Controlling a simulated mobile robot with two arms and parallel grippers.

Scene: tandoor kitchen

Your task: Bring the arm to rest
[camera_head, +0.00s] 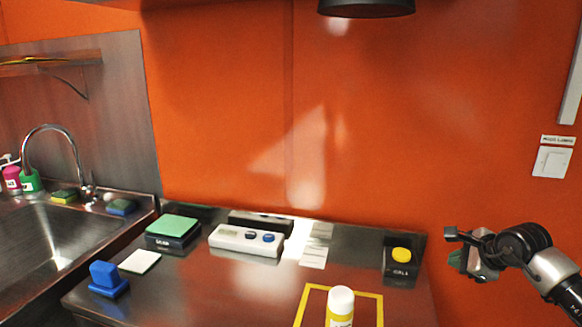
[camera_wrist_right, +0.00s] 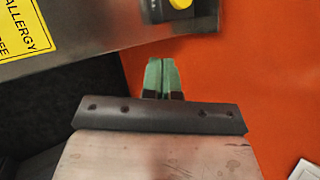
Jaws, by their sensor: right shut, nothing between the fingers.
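My right gripper (camera_head: 455,247) is at the right side of the head view, beside the right end of the steel counter (camera_head: 240,285). It holds nothing. In the right wrist view its two green fingertips (camera_wrist_right: 162,75) are together, with the orange wall behind them. My left gripper is in neither view.
A black box with a yellow button (camera_head: 401,255) stands at the counter's right end, near my right gripper. A white-capped bottle (camera_head: 340,305) stands by a yellow outline. A white device (camera_head: 246,240), a green-topped scale (camera_head: 172,228) and a blue block (camera_head: 107,278) are farther left. A sink (camera_head: 50,245) is at left.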

